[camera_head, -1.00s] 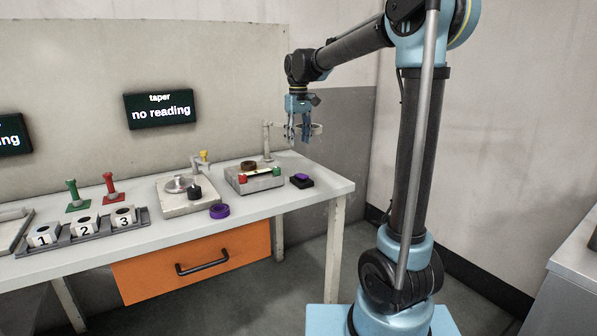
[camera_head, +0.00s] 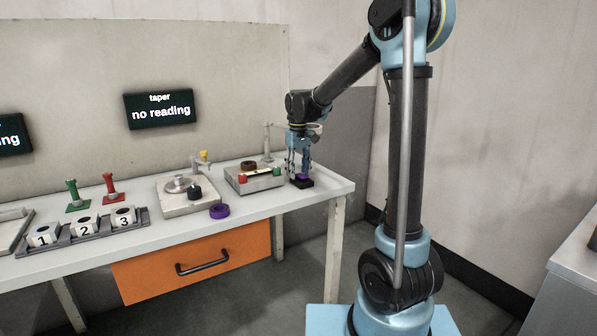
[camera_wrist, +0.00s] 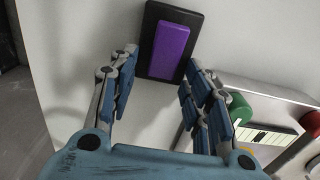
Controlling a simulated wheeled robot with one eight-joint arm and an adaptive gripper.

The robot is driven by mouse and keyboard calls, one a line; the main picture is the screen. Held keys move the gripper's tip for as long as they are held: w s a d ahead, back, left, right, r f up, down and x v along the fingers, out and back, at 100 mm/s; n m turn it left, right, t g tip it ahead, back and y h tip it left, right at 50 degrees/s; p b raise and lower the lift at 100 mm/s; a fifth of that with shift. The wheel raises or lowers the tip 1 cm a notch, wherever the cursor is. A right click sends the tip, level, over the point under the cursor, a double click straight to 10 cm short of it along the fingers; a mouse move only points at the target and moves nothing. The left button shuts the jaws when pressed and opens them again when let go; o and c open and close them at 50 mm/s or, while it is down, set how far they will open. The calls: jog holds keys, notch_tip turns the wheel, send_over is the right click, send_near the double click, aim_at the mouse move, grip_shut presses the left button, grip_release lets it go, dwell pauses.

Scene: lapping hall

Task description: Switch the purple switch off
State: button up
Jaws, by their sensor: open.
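The purple switch (camera_head: 303,177) is a purple rocker on a black base, on the bench top near its right end. In the wrist view the purple rocker (camera_wrist: 170,52) lies at the top, just beyond the fingertips and between their lines. My gripper (camera_head: 299,170) is open and empty, pointing down right over the switch. In the wrist view its spread fingers (camera_wrist: 160,72) frame bare bench top. In the head view the fingers partly hide the switch. I cannot tell whether they touch it.
A grey box (camera_head: 254,180) with red and green buttons stands close left of the switch. A stand with a ring rises behind it. A purple ring (camera_head: 219,211) lies near the bench's front edge. The bench (camera_head: 325,187) is clear right of the switch.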

jog(key=c, duration=1.1)
jog(key=shift+o, duration=0.2)
jog(key=shift+s+d+r+t+y, duration=0.2)
jog(key=shift+t+y, duration=0.3)
jog(key=shift+t, duration=0.3)
jog(key=shift+s+d+r+t+y, duration=0.1)
jog(key=shift+s+t+y, duration=0.1)
jog(key=shift+t+y, duration=0.45)
jog(key=o, duration=1.1)
jog(key=shift+c, duration=0.2)
jog(key=shift+r, duration=0.1)
